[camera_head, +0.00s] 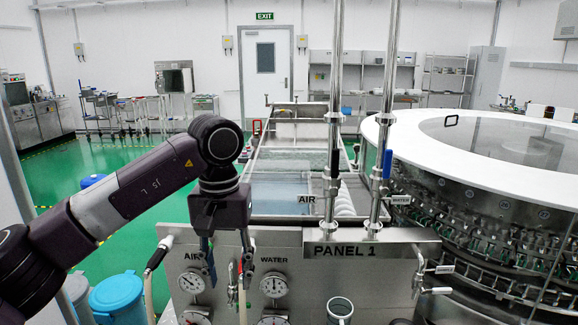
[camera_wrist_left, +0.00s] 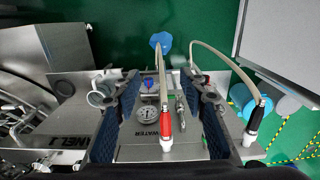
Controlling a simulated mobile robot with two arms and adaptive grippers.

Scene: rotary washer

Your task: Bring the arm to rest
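My left arm (camera_head: 122,192) reaches in from the left in the head view, bent at a dark joint. My left gripper (camera_head: 226,258) points down in front of the steel panel (camera_head: 330,270) marked PANEL 1. Its two fingers are spread wide, also in the left wrist view (camera_wrist_left: 163,92). Nothing is gripped between them. A red-handled nozzle (camera_wrist_left: 165,118) on a pale hose and a round gauge (camera_wrist_left: 147,114) show in the gap, beyond the fingers. My right gripper is in neither view.
Upright steel pipes (camera_head: 334,120) stand right of the gripper. A large round washer (camera_head: 480,170) with a white rim fills the right side. A black-handled nozzle (camera_head: 158,254) hangs left of the gripper, above a blue bin (camera_head: 118,298). Green floor is open at the left.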

